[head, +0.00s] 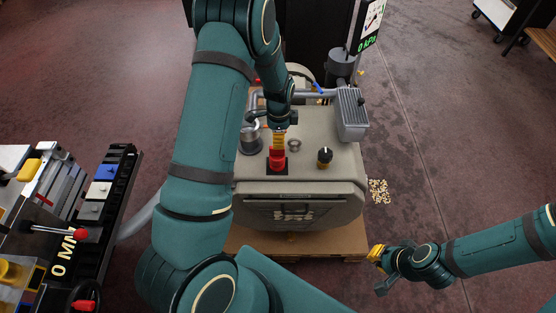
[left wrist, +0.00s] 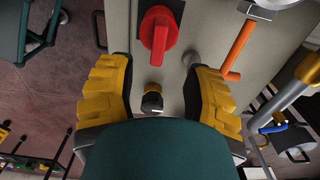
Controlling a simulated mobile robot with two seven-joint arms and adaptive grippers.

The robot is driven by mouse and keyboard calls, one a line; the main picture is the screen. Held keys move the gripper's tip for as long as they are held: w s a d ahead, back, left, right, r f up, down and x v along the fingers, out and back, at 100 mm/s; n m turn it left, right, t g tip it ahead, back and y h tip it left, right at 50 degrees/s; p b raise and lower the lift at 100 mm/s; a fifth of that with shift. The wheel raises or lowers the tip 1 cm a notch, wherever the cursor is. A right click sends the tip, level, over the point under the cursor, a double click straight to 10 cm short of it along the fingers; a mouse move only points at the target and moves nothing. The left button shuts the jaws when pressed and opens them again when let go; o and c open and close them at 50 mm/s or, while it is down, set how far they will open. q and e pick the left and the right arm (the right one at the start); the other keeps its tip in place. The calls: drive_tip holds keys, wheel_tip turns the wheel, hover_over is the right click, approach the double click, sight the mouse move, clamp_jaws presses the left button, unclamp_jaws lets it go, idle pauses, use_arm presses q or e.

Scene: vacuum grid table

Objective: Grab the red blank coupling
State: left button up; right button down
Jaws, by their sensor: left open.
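A red part with a raised grip bar (head: 277,158) stands on a black square base on top of the beige machine. In the left wrist view the red part (left wrist: 158,35) lies at the top middle, beyond the fingers. Another red piece (head: 84,304) sits at the bottom of the rack on the left. I cannot tell which is the blank coupling. My left gripper (head: 279,138) is just above the red part on the machine; its yellow fingers are spread wide and empty in the wrist view (left wrist: 157,80). My right gripper (head: 378,257) hangs at the machine's lower right, apart from it; its opening is unclear.
A black knob (head: 325,155) stands on the machine's top, right of the red part. A grey finned box (head: 351,113) and pipes stand behind. A rack of coloured blocks (head: 107,170) is at the left.

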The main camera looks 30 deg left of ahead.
sight(277, 157)
use_arm(q)
drive_tip(key=f, duration=0.3)
drive_tip(key=f+b, duration=0.1)
drive_tip(key=f, duration=0.2)
drive_tip(key=shift+s+a+f+b, duration=0.1)
drive_tip(key=shift+s+f+b, duration=0.1)
drive_tip(key=shift+b, duration=0.1)
clamp_jaws()
